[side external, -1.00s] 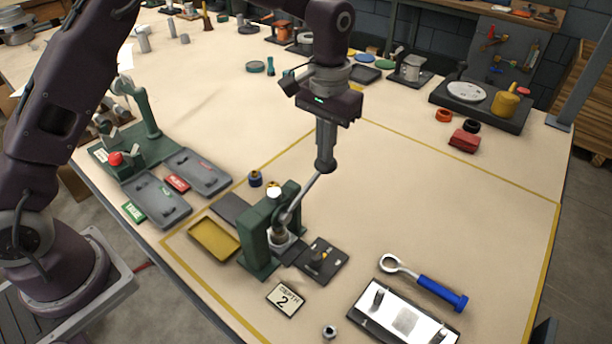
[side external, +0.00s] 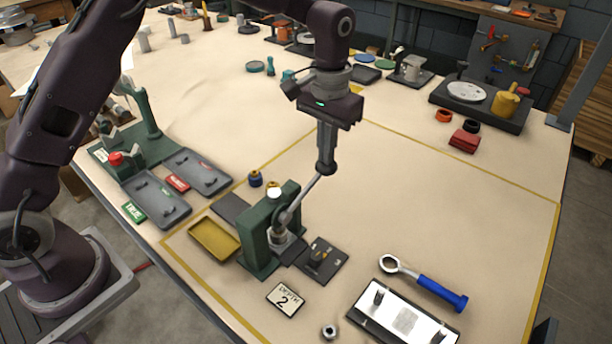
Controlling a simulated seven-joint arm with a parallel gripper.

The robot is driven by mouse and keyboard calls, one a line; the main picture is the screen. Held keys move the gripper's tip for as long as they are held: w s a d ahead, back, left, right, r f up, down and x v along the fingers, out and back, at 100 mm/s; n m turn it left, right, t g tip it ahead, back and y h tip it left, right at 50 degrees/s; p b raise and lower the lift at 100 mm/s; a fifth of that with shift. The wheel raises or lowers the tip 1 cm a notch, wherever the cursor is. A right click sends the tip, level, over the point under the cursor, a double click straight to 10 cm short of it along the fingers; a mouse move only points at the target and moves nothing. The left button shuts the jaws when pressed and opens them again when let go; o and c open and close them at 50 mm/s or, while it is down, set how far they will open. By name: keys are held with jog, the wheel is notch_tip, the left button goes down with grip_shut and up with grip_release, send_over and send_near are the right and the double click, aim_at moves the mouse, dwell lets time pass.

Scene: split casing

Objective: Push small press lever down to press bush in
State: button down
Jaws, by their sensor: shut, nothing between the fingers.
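The small green press (side external: 257,246) stands inside the yellow-lined area of the bench. Its lever (side external: 308,192) is a grey rod that slopes up to the right from the press head to a dark knob (side external: 326,168). My gripper (side external: 326,158) is shut and empty, pointing down, with its fingertips at the knob; they appear to touch it. The press ram (side external: 281,236) is above a light block under the head. The bush is too small or hidden to make out there.
A yellow tray (side external: 213,239) lies left of the press, and a dark fixture plate (side external: 322,262) lies right of it. The bench right of the lever is clear.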

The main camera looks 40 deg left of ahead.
jog(key=shift+w+f, duration=0.2)
jog(key=shift+f, duration=0.45)
jog(key=shift+w+f, duration=0.25)
jog(key=shift+f, duration=0.45)
jog(key=shift+w+f, duration=0.2)
jog(key=shift+f, duration=0.45)
dwell(2.5)
dwell(0.4)
notch_tip(320, 180, up, 11)
dwell(0.7)
jog(key=s+a+r+t, duration=0.1)
jog(key=s+a+r, duration=0.2)
jog(key=s+r, duration=0.3)
jog(key=s+a+r+t, duration=0.1)
jog(key=s+a+r, duration=0.2)
jog(key=s+r, duration=0.25)
jog(key=s+a+f+t, duration=0.1)
jog(key=s+f, duration=0.1)
jog(key=s, duration=0.8)
jog(key=s+a+f+t, duration=0.2)
jog(key=s, duration=0.8)
jog(key=shift+s+a+t, duration=0.15)
jog(key=shift+s+t, duration=0.15)
jog(key=shift+s, duration=0.05)
